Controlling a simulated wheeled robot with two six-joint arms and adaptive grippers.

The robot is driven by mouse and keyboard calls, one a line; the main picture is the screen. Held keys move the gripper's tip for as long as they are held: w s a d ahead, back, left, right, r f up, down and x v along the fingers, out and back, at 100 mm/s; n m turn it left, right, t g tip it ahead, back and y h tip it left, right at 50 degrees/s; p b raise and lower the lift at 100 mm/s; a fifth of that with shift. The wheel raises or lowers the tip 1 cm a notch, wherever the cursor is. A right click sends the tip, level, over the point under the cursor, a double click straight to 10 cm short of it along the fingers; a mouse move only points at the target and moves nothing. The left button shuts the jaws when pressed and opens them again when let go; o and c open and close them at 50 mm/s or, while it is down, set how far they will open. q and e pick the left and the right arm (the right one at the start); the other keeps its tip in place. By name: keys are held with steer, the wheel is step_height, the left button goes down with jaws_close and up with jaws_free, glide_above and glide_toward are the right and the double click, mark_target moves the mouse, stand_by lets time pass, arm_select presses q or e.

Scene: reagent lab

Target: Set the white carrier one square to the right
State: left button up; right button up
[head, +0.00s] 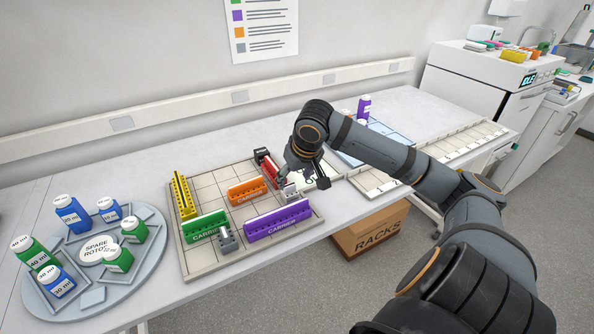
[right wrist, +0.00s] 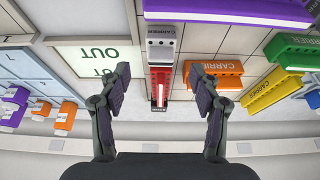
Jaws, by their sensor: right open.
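A small light grey-white block (head: 289,191), the only near-white carrier beside my right gripper, stands near the right edge of the gridded board (head: 202,266). It also shows in the right wrist view (right wrist: 161,45), in line with a red carrier (right wrist: 159,86). My right gripper (head: 304,180) is open above the board's right edge, partly hiding what is beneath. In the right wrist view its spread fingers (right wrist: 158,88) frame the red carrier; contact cannot be told. The red carrier's far end (head: 264,160) shows in the head view. My left gripper is not in view.
Purple (head: 277,221), orange (head: 247,191), green (head: 204,227) and yellow (head: 183,194) carriers and a grey block (head: 228,241) share the board. An OUT plate (right wrist: 72,56) adjoins it. A round tray (head: 36,294) of bottles stands at left.

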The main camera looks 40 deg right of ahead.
steer(key=b+v, duration=0.1)
steer(key=v, duration=0.3)
steer(key=shift+s+a+r, duration=0.1)
steer(key=shift+r, duration=0.05)
stand_by(0.4)
